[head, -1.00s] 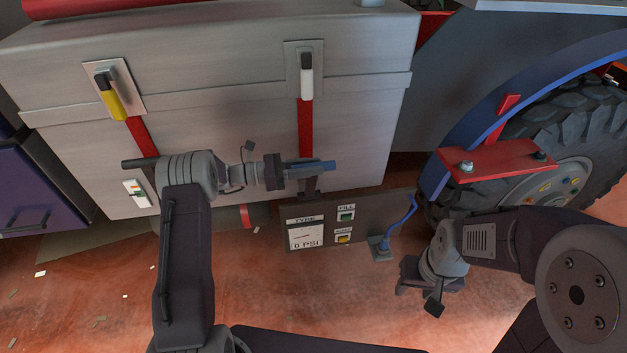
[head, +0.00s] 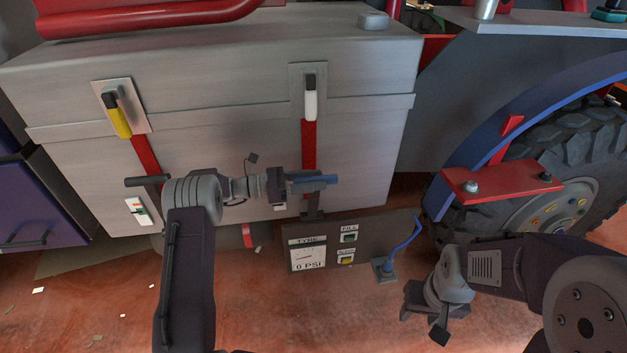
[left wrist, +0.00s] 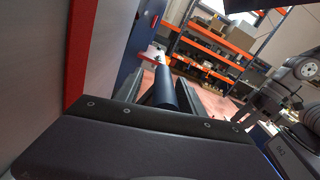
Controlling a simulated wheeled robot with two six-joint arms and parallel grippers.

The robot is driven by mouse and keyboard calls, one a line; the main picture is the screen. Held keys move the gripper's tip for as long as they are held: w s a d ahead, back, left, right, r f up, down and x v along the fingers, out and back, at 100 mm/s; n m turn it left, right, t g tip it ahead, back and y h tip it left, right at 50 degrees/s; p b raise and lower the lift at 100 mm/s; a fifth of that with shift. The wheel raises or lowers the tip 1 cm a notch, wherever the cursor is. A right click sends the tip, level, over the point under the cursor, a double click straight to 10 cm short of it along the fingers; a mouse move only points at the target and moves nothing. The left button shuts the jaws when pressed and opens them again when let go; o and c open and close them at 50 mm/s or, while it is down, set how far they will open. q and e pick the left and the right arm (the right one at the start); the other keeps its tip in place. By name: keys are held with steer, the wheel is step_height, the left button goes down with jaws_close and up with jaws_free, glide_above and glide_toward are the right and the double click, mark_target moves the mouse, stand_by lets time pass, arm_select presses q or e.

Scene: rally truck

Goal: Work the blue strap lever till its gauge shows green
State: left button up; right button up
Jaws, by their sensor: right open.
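The blue strap lever (head: 325,181) is a short blue bar on the right red strap of the grey box. It lies roughly level, its free end pointing right. My left gripper (head: 300,183) is closed around the lever from the left. In the left wrist view the dark blue bar (left wrist: 164,90) runs out from between the fingers. A small gauge (head: 280,207) shows partly behind my left gripper; its reading is hidden. My right gripper (head: 423,318) is open and empty, low over the floor at the right.
The left strap has a black-handled lever (head: 146,181) and a gauge card (head: 138,211). A tyre panel (head: 307,256) reading 0 PSI stands below the box, with a blue-handled pedal (head: 387,270) beside it. A red step (head: 500,185) juts out near the wheel (head: 560,190).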

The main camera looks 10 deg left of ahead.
arm_select(q)
steer(key=b+v, duration=0.3)
steer(key=v, duration=0.6)
